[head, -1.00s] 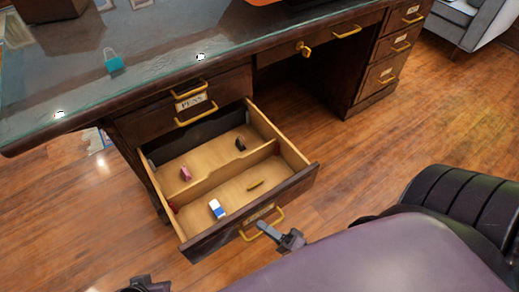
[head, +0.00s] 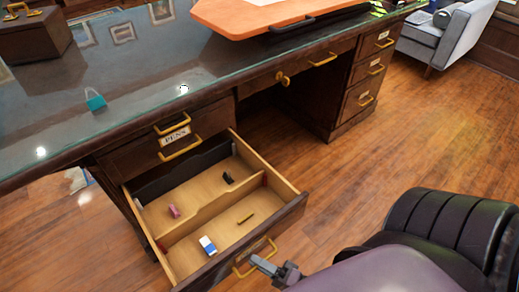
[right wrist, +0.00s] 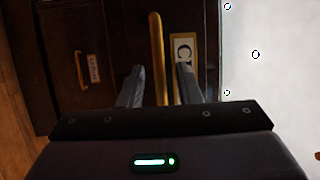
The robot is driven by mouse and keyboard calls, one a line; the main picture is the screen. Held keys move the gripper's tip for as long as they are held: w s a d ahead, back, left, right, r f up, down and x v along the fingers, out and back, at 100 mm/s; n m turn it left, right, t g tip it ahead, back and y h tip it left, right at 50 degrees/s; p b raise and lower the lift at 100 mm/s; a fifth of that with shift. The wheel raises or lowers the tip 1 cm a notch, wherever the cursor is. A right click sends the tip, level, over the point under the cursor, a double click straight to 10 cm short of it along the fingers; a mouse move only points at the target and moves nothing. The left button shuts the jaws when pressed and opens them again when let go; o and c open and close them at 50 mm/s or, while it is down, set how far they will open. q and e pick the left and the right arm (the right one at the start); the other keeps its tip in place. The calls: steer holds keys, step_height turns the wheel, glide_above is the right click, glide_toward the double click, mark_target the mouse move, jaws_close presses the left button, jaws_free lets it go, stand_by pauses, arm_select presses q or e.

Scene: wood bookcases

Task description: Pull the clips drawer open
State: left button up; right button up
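The lower left desk drawer (head: 285,215) is pulled out. It has a brass handle (head: 256,260) and a front label too small to read in the head view. My right gripper (head: 262,264) is at this handle. In the right wrist view, its two fingers (right wrist: 157,85) are apart, with the upright brass bar (right wrist: 156,45) between them and a visible gap on each side. A partly hidden label (right wrist: 184,50) is beside the bar. My left gripper is not in view.
The open drawer holds a blue-and-white eraser (head: 208,245), a pink item (head: 174,211) and other small things. A shut PENS drawer (head: 150,150) is above it. A teal padlock (head: 95,100) lies on the glass desktop. A dark chair (head: 440,235) stands at right.

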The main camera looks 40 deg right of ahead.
steer(key=v, duration=0.7)
steer(key=shift+s+d, duration=0.15)
steer(key=shift+s, duration=0.2)
steer(key=shift+f, duration=0.1)
